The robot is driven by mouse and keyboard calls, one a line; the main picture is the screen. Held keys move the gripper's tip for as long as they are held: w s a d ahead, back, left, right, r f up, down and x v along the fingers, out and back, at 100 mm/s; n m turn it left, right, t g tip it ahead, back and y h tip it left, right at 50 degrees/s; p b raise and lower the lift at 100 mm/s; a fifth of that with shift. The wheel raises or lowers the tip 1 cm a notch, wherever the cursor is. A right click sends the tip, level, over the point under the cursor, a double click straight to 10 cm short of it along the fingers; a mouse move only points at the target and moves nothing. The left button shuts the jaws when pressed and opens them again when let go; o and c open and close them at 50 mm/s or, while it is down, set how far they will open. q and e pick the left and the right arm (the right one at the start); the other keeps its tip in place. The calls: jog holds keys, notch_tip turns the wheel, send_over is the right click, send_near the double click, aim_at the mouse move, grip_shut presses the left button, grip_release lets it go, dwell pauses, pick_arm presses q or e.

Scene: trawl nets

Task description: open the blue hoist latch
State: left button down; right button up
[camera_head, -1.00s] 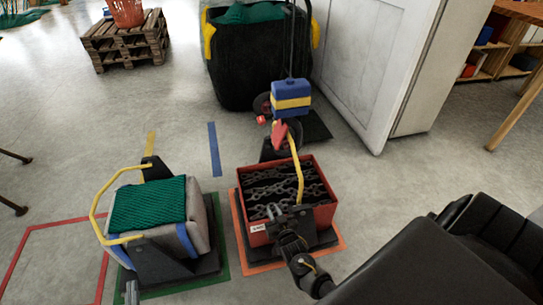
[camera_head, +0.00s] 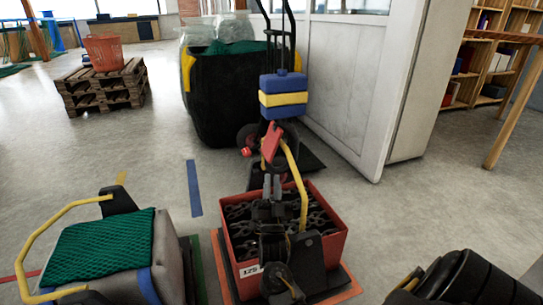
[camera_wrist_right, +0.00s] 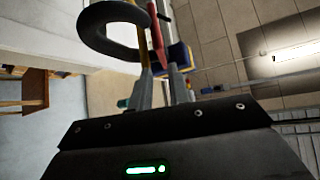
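The blue hoist block (camera_head: 283,84), with a yellow band, hangs on dark rods in the head view. Below it are a dark round hook (camera_head: 285,135) and a red lever (camera_head: 271,143), which I take to be the latch; I see no separate blue latch. My right gripper (camera_head: 272,186) is below them, over the red crate, fingers upward. In the right wrist view its two grey fingers (camera_wrist_right: 162,88) are apart and seem empty. Beyond them show the dark hook (camera_wrist_right: 101,38), the red lever (camera_wrist_right: 157,35) and the blue block (camera_wrist_right: 180,56). My left gripper is out of view.
The red crate (camera_head: 334,252) holds dark chain and has a yellow handle (camera_head: 297,180). On the left a grey bale with green netting (camera_head: 100,245) sits under a yellow handle. A black bin (camera_head: 215,105) and white panel (camera_head: 340,90) stand behind. Floor is clear beyond the bale.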

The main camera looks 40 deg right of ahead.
aim_at(272, 158)
jog(key=b+x, duration=0.2)
jog(key=x, duration=0.8)
jog(key=shift+w+d+r+b, duration=0.15)
jog(key=shift+r+b, duration=0.1)
jog(key=shift+b, duration=0.05)
jog(key=shift+c, duration=0.2)
grip_shut()
